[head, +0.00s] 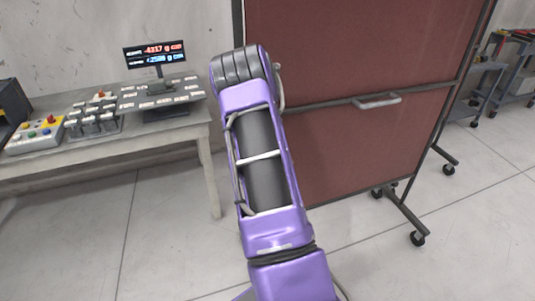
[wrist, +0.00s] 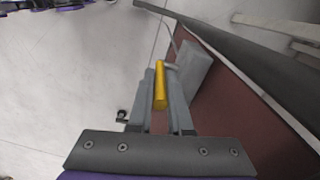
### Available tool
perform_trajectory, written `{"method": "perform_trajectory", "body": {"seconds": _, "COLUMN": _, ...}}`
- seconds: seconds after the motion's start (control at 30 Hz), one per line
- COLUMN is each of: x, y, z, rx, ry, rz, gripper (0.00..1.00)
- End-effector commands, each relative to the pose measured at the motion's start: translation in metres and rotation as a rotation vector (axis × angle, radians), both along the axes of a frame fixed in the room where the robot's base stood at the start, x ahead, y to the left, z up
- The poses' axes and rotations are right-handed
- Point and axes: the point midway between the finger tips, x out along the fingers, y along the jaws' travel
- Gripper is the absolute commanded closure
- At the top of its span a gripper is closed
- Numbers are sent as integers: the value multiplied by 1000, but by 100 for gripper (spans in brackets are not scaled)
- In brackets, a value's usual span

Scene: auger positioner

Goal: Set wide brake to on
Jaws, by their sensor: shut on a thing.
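A yellow handle (wrist: 160,86) shows in the wrist view, joined by a short grey stem to a grey box (wrist: 192,76) on the side of the red-brown panel (wrist: 222,88). I take it to be the wide brake's lever; no label is readable. My gripper (wrist: 158,82) is shut on the yellow handle, with a grey finger on each side of it. In the head view my purple arm hides my gripper and the handle.
The large red-brown panel (head: 345,55) stands on a wheeled frame with a grey bar handle (head: 377,101). On the left, a table (head: 185,127) holds a display (head: 155,53), button panels (head: 88,112) and a control box (head: 35,136). Open floor lies between.

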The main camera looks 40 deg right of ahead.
Motion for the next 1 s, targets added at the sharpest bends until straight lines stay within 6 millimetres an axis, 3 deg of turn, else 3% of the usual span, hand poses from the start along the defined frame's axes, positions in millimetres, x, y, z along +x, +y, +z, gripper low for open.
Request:
{"method": "perform_trajectory", "body": {"seconds": 0.3, "x": 0, "y": 0, "z": 0, "rx": -3, "ry": 0, "rz": 1, "gripper": 100}}
{"method": "perform_trajectory", "body": {"seconds": 0.33, "x": 0, "y": 0, "z": 0, "rx": -3, "ry": 0, "rz": 2, "gripper": 79}}
{"method": "perform_trajectory", "body": {"seconds": 0.4, "x": 0, "y": 0, "z": 0, "rx": -3, "ry": 0, "rz": 1, "gripper": 70}}
{"method": "perform_trajectory", "body": {"seconds": 0.77, "x": 0, "y": 0, "z": 5, "rx": -2, "ry": -1, "rz": 1, "gripper": 70}}
{"method": "perform_trajectory", "body": {"seconds": 0.87, "x": 1, "y": 0, "z": 17, "rx": -2, "ry": -1, "rz": 2, "gripper": 70}}
{"method": "perform_trajectory", "body": {"seconds": 1.0, "x": 2, "y": 0, "z": 48, "rx": -4, "ry": -5, "rz": 2, "gripper": 70}}
